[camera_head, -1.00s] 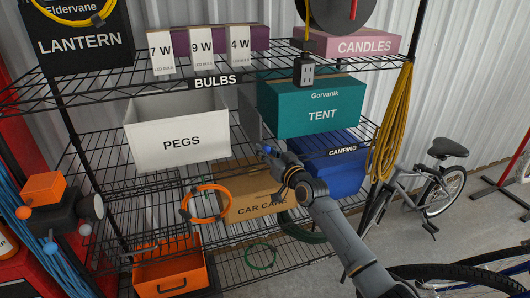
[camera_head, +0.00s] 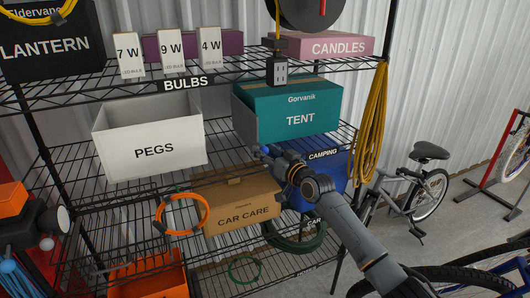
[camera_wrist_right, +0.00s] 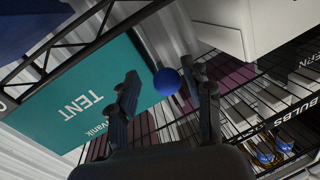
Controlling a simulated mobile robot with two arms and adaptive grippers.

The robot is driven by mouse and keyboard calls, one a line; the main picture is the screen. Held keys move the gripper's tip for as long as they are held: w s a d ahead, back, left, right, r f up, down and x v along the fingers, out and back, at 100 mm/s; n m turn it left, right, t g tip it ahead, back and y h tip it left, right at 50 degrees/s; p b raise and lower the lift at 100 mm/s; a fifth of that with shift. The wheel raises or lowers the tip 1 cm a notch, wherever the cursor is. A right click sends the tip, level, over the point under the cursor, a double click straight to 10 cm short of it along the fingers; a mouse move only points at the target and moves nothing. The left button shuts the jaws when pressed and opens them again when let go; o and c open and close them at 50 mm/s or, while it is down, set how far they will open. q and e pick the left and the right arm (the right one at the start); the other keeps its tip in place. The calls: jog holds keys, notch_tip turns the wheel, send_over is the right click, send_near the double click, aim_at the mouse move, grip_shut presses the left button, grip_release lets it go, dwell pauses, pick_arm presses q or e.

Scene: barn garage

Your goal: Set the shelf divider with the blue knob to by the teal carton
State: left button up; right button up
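The shelf divider is a grey upright panel (camera_head: 244,122) on the middle shelf in the head view. It stands at the left end of the teal TENT carton (camera_head: 300,115), overlapping its front left edge. Its blue knob (camera_head: 265,149) shows low, at the tip of my right gripper (camera_head: 272,156). In the right wrist view the blue knob (camera_wrist_right: 168,81) sits between the two spread fingers, close against the right one, with a gap to the left one. The teal carton (camera_wrist_right: 85,100) is beside the left finger.
The white PEGS bin (camera_head: 150,149) stands left, with open wire shelf between it and the divider. A CAR CARE box (camera_head: 240,205) and blue CAMPING bin (camera_head: 325,172) sit lower. A yellow cord (camera_head: 371,125) hangs at the rack's right post.

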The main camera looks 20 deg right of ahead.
jog(key=shift+s, duration=0.45)
jog(key=v, duration=1.1)
jog(key=shift+d, duration=0.2)
jog(key=s+d+f+m+g+h, duration=0.1)
jog(key=d+f+g+h, duration=0.1)
jog(key=f, duration=1)
jog(key=s+d+f+g+h, duration=0.1)
jog(key=s+f+g, duration=0.1)
jog(key=f, duration=1.1)
jog(key=s+a+f+g+h, duration=0.1)
jog(key=s+f+g, duration=0.1)
jog(key=s+f, duration=0.65)
jog(key=s+f+g, duration=0.2)
jog(key=s+f, duration=0.2)
jog(key=f, duration=0.9)
jog(key=s+a+f+n+g, duration=0.1)
jog(key=s+a+f+g, duration=0.1)
jog(key=s+f, duration=0.7)
jog(key=s+a+f+g, duration=0.25)
jog(key=s+f, duration=0.35)
jog(key=s, duration=0.5)
jog(key=s+a+f+n+g, duration=0.1)
jog(key=s+a+f+g, duration=0.1)
jog(key=s, duration=0.8)
jog(key=s+a+f+n+g, duration=0.1)
jog(key=s+a+f+g, duration=0.1)
jog(key=s, duration=0.9)
notch_tip(320, 180, down, 3)
jog(key=shift+a+r, duration=0.2)
jog(key=shift+a, duration=0.5)
